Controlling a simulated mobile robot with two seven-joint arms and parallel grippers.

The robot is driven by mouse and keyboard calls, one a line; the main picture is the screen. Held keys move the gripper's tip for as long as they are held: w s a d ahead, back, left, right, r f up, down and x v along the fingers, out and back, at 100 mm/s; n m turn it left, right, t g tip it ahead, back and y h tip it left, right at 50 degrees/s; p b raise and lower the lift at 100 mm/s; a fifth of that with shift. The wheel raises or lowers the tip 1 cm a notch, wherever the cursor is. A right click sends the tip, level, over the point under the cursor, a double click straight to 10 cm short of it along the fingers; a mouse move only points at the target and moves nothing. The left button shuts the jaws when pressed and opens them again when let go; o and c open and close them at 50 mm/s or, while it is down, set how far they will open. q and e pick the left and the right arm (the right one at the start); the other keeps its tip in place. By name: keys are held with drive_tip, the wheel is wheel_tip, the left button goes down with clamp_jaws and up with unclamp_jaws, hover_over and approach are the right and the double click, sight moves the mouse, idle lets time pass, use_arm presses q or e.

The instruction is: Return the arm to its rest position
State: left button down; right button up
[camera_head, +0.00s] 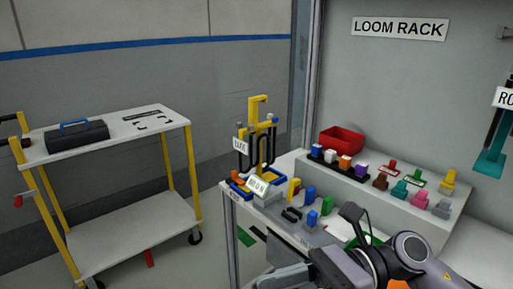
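One of my arms (345,262), dark grey with round joints, comes in at the bottom right, so I take it to be my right arm. It is bent in front of the workbench edge. A grey part at its left end (284,278) may belong to the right gripper, but it is cut off by the bottom edge. No fingertips show, so I cannot tell whether it is open or holds anything. My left arm and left gripper are out of view.
The workbench holds a yellow stand (258,105) with black cables, small coloured connectors and a red bin (341,140). A raised shelf (398,187) carries several coloured parts. A white cart (118,135) with a toolbox (77,136) stands left. Floor between cart and bench is mostly clear.

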drive_tip(key=w+d+f+m+t+h+p, duration=0.1)
drive_tip(key=w+d+f+m+t, duration=0.2)
drive_tip(key=m+t, duration=1.05)
drive_tip(key=w+d+f+m+t+h+p, duration=0.1)
drive_tip(key=w+d+m+t, duration=0.55)
drive_tip(key=m, duration=1.15)
drive_tip(key=s+d+f+m+g+h, duration=0.1)
drive_tip(key=s+f+m+h, duration=0.3)
drive_tip(key=f, duration=0.4)
drive_tip(key=s+d+f+m+g+h+p, duration=0.1)
drive_tip(key=s+d+f+m+g+h, duration=0.1)
drive_tip(key=f+m, duration=0.6)
drive_tip(key=s+d+f+m+g+h+p, duration=0.1)
drive_tip(key=s+d+f+m+g+h, duration=0.1)
drive_tip(key=s+d+f+m+h, duration=0.2)
drive_tip(key=s+f+m+h, duration=0.2)
drive_tip(key=s+f+m, duration=0.1)
drive_tip(key=s+f, duration=0.1)
drive_tip(key=shift+s, duration=0.3)
drive_tip(key=shift+d+m, duration=0.1)
drive_tip(key=shift+m, duration=0.15)
